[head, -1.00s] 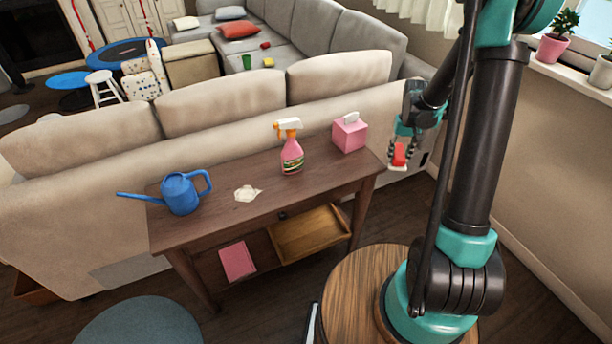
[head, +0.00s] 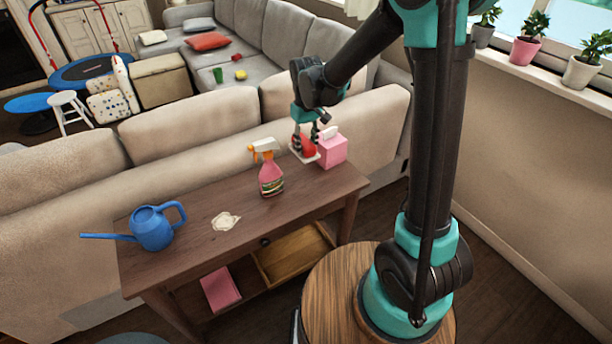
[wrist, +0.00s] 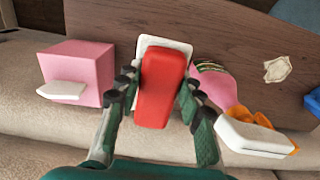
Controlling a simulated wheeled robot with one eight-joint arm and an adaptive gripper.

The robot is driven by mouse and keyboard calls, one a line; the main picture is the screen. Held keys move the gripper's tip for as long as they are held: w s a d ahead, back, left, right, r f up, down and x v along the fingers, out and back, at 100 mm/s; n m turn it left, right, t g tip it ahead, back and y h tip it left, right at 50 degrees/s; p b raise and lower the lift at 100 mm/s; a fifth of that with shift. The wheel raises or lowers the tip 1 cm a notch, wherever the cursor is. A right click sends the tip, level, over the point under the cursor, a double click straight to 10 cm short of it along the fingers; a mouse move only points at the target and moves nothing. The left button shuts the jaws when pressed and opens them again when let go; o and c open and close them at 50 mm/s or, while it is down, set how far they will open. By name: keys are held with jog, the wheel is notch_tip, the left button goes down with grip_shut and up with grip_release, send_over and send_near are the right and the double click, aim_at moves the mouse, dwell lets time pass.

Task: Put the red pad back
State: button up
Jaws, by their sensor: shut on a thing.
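The red pad (wrist: 162,88) has a red grip on a white base (wrist: 178,43). My gripper (wrist: 158,100) is shut on its red part, with fingers on both sides in the wrist view. In the head view my gripper (head: 306,140) holds the red pad (head: 309,147) near the back edge of the wooden table (head: 215,258), between the spray bottle and the pink tissue box. I cannot tell whether the pad's base touches the tabletop.
A pink spray bottle (head: 270,172) stands left of the gripper, a pink tissue box (head: 331,151) right. A whitish patch (head: 225,221) and a blue watering can (head: 152,228) are further left. The sofa back (head: 190,120) runs behind the table. The table's front right is clear.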

notch_tip(320, 180, down, 14)
jog(key=shift+r, duration=0.2)
dwell(0.4)
jog(key=shift+f, duration=0.15)
jog(key=o, duration=1.1)
notch_tip(320, 180, up, 12)
jog(key=shift+r, duration=0.2)
jog(key=s+d+m+t, duration=0.2)
jog(key=s+d+m, duration=0.1)
jog(key=s+d, duration=0.6)
jog(key=s+d+m+t, duration=0.2)
jog(key=s+d, duration=0.7)
jog(key=d, duration=0.5)
jog(key=shift+r+m, duration=0.15)
jog(key=shift+m, duration=0.75)
